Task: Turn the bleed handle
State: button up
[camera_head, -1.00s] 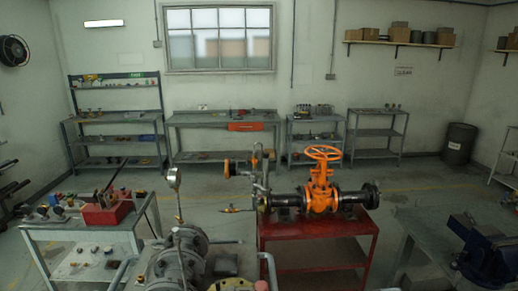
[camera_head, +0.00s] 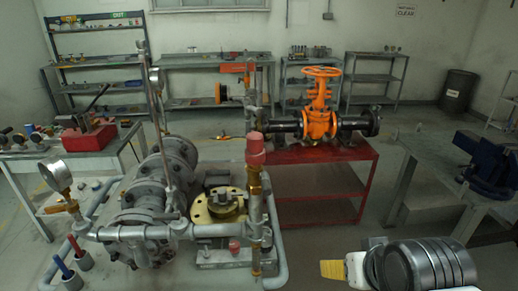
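The orange gate valve (camera_head: 319,122) sits on a dark flanged pipe with its orange handwheel (camera_head: 322,72) on top. It rests on a red stand (camera_head: 310,153) behind the near pipework. I cannot tell which small part is the bleed handle. My gripper's fingertips are not seen.
A grey pump and pipe skid (camera_head: 150,200) with a gauge (camera_head: 57,175) and a red-topped post (camera_head: 255,150) fills the near left. A ribbed grey cylinder (camera_head: 430,265) is at the lower right. A blue vise (camera_head: 490,165) stands on the right bench. Floor is open right of the red stand.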

aim_at(205, 244)
jog(key=i+l+u, duration=0.15)
jog(key=u, duration=0.15)
jog(key=i+l+u, duration=0.15)
jog(key=u, duration=0.15)
jog(key=k+u, duration=0.15)
jog(key=k, duration=0.15)
